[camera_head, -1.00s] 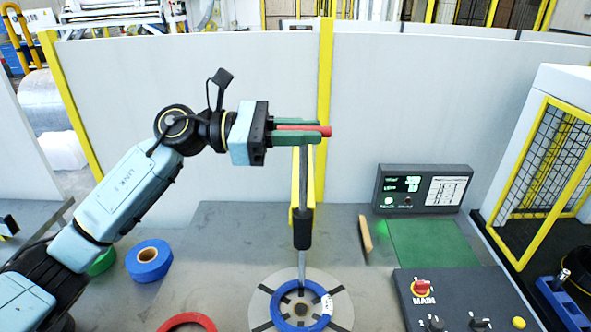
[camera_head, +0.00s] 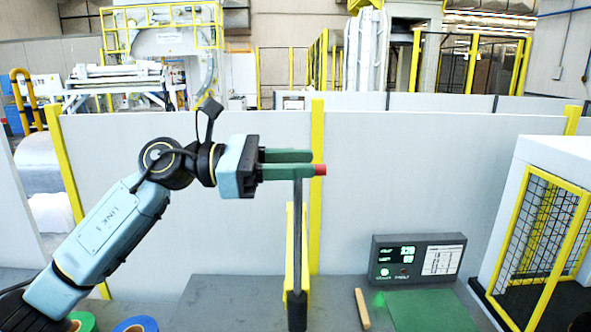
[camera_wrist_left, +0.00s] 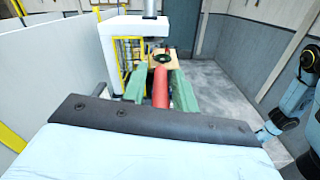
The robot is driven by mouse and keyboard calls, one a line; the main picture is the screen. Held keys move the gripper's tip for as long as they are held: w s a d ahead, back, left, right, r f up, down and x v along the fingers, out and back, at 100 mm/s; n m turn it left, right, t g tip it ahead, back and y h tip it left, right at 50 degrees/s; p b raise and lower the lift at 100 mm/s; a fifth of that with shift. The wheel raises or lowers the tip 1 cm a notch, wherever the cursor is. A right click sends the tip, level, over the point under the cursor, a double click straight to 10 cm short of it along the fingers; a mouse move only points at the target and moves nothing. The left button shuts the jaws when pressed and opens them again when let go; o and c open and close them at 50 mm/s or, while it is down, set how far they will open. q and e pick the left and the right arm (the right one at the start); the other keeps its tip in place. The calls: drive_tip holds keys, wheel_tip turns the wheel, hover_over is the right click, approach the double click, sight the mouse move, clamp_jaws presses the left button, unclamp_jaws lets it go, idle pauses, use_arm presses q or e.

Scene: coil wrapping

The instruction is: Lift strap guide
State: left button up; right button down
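The strap guide shows as a grey upright rod (camera_head: 298,235) with a red handle (camera_head: 319,169) at its top and a black collar (camera_head: 297,309) low down. My left gripper (camera_head: 289,164) has its green fingers above and below the red handle, closed around it, with the red end sticking out to the right. In the left wrist view the red handle (camera_wrist_left: 160,86) lies lengthwise between the two green fingers. The rod's foot is below the frame in the head view. My right gripper is not seen; part of my right arm shows at the right of the wrist view.
A display panel (camera_head: 418,260) with green digits stands behind a green mat (camera_head: 432,310). Green (camera_head: 82,322) and blue (camera_head: 136,324) rolls sit low left. A yellow-framed mesh cage (camera_head: 540,235) stands at right.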

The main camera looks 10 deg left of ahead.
use_arm(q)
drive_tip(key=shift+o, duration=0.8)
drive_tip(key=shift+f, duration=0.25)
drive_tip(key=shift+a, duration=0.15)
drive_tip(key=b+v, duration=0.5)
drive_tip(key=v, duration=0.8)
